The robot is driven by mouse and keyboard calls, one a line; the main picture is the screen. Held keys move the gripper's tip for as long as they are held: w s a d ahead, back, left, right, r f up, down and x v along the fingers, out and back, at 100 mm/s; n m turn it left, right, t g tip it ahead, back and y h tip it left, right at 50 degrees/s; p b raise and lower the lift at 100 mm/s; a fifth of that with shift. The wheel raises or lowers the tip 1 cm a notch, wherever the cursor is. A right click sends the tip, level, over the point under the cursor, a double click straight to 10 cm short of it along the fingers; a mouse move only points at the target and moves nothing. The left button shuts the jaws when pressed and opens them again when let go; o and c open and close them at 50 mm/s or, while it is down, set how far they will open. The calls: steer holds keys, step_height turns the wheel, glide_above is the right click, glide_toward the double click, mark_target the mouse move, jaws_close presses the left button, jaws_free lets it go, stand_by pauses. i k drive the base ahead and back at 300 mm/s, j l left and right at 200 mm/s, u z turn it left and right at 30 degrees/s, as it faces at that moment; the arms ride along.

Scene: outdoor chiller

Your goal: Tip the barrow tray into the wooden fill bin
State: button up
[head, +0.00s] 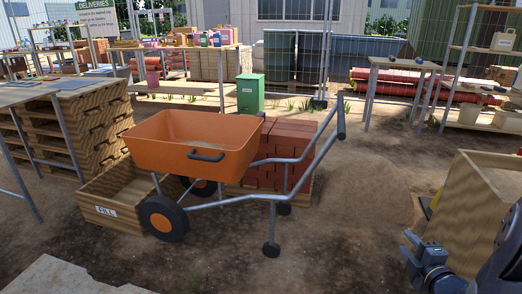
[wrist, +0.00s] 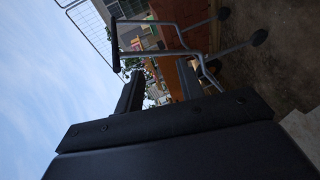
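The barrow has an orange tray (head: 180,152) with a dark grab handle (head: 207,155) on its side. The tray sits roughly level, its left part above the wooden fill bin (head: 112,218), which is labelled FILL. The tray hides much of the bin's inside. The barrow's grey tube frame rises right to a dark push bar (head: 340,122). In the wrist view, the push bar (wrist: 114,45) and part of the orange tray (wrist: 168,30) appear sideways. My gripper (wrist: 160,74) is open with nothing visible between its fingers, apart from the barrow.
A stack of red bricks (head: 285,150) stands close behind the barrow. Stacked pallets (head: 85,130) stand behind the bin. A sand heap (head: 370,195) lies right of the barrow. A wooden box (head: 480,210) stands near my arm. Bare ground is free in front of the barrow.

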mark_target(153, 144)
steer(key=i+j, duration=0.15)
steer(key=j, duration=0.25)
steer(key=i+j, duration=0.15)
steer(key=j, duration=0.2)
steer(key=i+j, duration=0.15)
steer(key=j, duration=0.25)
steer(key=i+j+u, duration=0.1)
steer(key=j, duration=0.25)
steer(key=i+j, duration=0.15)
steer(key=j, duration=0.25)
steer(key=i+j, duration=0.2)
steer(key=j, duration=0.15)
steer(key=i+j, duration=0.15)
steer(key=j, duration=0.2)
steer(key=i+j+u, duration=0.1)
steer(key=j, duration=0.25)
